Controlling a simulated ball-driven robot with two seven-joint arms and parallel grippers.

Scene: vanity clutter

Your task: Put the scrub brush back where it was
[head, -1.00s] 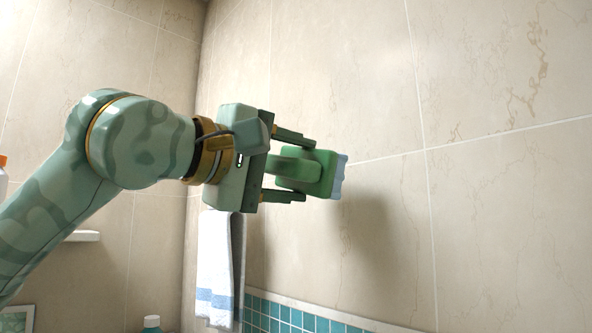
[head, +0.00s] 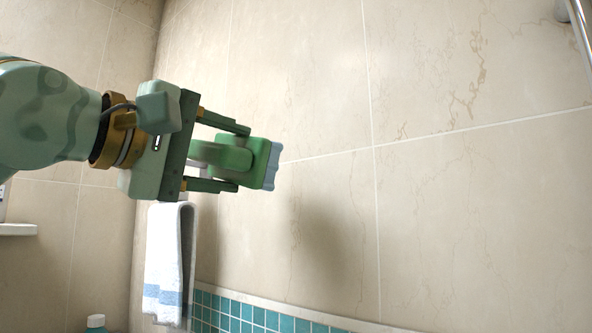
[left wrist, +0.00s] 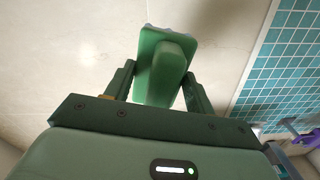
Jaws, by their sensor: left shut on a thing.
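The scrub brush (head: 238,157) is a green block with a handle on the side toward my gripper and pale blue-grey bristles on its far side. My left gripper (head: 232,156) is shut on the scrub brush and holds it in the air in front of the tiled wall. The bristles face right, away from the gripper. In the left wrist view the brush (left wrist: 163,66) sits between the two fingers, with its bristles just showing at the top. My right gripper is not in view.
A white towel with blue stripes (head: 165,255) hangs below the gripper. A teal-capped bottle (head: 95,322) is at the bottom left, and a white shelf (head: 18,229) at the left edge. A metal bar (head: 582,30) is at the top right. A purple object (left wrist: 303,136) shows in the left wrist view.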

